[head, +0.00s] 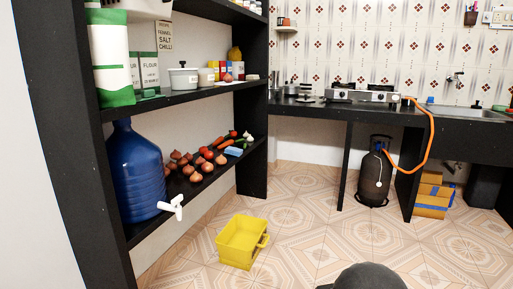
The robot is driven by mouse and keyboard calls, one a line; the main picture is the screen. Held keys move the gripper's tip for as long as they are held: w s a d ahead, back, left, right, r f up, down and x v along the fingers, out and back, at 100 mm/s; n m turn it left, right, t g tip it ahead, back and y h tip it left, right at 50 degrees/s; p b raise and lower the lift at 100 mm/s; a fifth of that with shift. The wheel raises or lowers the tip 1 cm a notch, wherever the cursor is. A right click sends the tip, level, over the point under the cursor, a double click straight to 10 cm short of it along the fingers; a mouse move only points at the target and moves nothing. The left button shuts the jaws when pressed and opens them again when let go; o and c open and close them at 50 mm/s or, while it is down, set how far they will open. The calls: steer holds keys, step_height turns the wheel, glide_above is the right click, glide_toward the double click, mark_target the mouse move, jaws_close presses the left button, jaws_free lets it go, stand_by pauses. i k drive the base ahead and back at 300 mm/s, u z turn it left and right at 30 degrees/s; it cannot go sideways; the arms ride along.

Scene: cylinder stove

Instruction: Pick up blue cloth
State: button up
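A small light-blue folded thing, which looks like the blue cloth (234,151), lies on the lower black shelf (152,228) near its right end. It is beside the vegetables, close to the shelf's front edge. It is small in the view, so its folds are hard to make out. My gripper does not show in the head view. A dark rounded shape at the bottom edge looks like part of my own body.
Onions and other vegetables (196,172) lie left of and behind the cloth. A large blue water jug (137,175) stands at the shelf's near end. A yellow crate (238,246) is on the floor before the shelf. A black gas cylinder (372,180) stands under the counter. The middle floor is clear.

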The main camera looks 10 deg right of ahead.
mark_target(236, 152)
steer(key=z, duration=0.45)
steer(key=i, duration=1.8)
steer(key=u, duration=0.55)
steer(key=i, duration=1.05)
steer(key=u, duration=0.4)
